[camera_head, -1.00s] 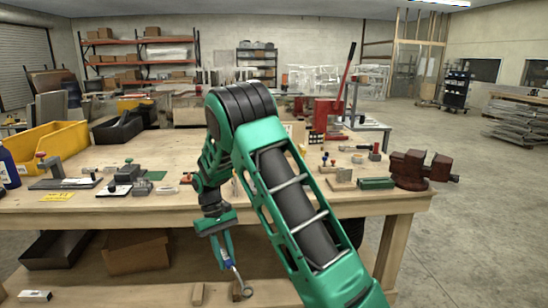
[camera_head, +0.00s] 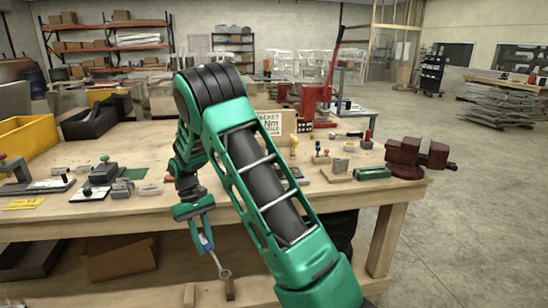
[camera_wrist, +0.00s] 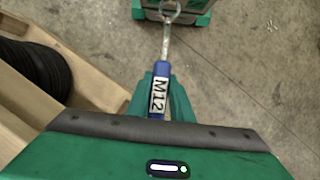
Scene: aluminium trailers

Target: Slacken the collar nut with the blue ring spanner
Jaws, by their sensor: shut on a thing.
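The blue ring spanner (camera_head: 216,262) is held in my gripper (camera_head: 205,240), hanging ring-down in front of the workbench's near edge. In the wrist view its blue handle (camera_wrist: 159,90) carries a white M12 label and sits between the green fingers of my gripper (camera_wrist: 161,84). Its metal shank runs to an open ring at the top of that view, with the floor behind. My gripper is shut on the handle. I cannot make out the collar nut for certain among the small fixtures on the bench.
The wooden workbench (camera_head: 150,209) bears a red vise (camera_head: 405,157), a green block (camera_head: 372,173), a wooden block fixture (camera_head: 336,172) and a sign (camera_head: 297,128). Yellow (camera_head: 30,137) and black (camera_head: 90,122) bins stand left. A lower shelf holds a cardboard box (camera_head: 120,257). Floor at right is open.

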